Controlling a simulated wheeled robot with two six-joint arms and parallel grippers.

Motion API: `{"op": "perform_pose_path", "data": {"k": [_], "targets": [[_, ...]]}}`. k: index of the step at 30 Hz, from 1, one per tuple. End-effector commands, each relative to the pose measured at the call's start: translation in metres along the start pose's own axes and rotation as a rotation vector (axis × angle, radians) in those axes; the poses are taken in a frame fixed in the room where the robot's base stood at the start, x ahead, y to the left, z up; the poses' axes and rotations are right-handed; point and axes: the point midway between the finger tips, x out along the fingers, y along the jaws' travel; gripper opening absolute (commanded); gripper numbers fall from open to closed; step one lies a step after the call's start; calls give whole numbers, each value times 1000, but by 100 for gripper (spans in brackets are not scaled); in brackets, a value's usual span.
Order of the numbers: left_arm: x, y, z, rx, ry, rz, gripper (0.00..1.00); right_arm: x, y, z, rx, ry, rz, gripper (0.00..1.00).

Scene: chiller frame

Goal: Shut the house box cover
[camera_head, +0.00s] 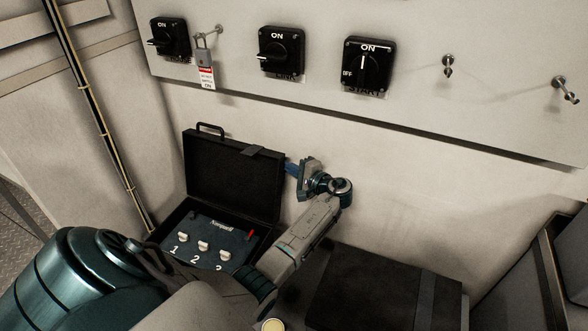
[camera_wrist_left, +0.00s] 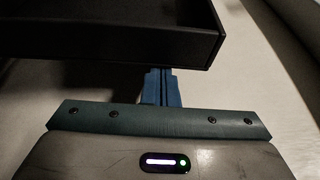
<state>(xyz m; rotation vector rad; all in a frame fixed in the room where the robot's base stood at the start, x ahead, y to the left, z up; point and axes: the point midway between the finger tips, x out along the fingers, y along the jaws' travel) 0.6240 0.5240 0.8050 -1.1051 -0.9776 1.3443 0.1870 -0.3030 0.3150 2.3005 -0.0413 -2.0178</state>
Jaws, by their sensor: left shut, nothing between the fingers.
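The house box is an open black case with a dark panel (camera_head: 222,240) holding several white switches numbered from 1. Its cover (camera_head: 228,180) stands upright at the back, with a handle on its top edge. My left gripper (camera_head: 290,168) is shut and empty, its blue fingers at the right edge of the cover. In the left wrist view the shut fingers (camera_wrist_left: 161,85) point at the corner of the black cover (camera_wrist_left: 120,45). I cannot tell whether they touch it. My left arm hides the front right part of the box. My right gripper is not in view.
A wall panel above carries black rotary switches (camera_head: 368,65), a padlock with a tag (camera_head: 205,75) and metal pegs (camera_head: 448,66). A second dark case (camera_head: 375,285) lies shut at the right. The pale wall behind the arm is bare.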

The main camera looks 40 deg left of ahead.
Motion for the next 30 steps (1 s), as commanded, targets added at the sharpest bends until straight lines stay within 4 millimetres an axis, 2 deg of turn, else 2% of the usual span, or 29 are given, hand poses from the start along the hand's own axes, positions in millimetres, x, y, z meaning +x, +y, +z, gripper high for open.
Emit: {"op": "perform_pose_path", "data": {"k": [14,20,30], "targets": [[-3,-1,8,-34,0,-12,0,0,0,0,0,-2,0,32],[-10,-3,29,-132,-1,-46,0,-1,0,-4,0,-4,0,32],[-28,0,78,-370,0,-130,0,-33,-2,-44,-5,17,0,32]]}}
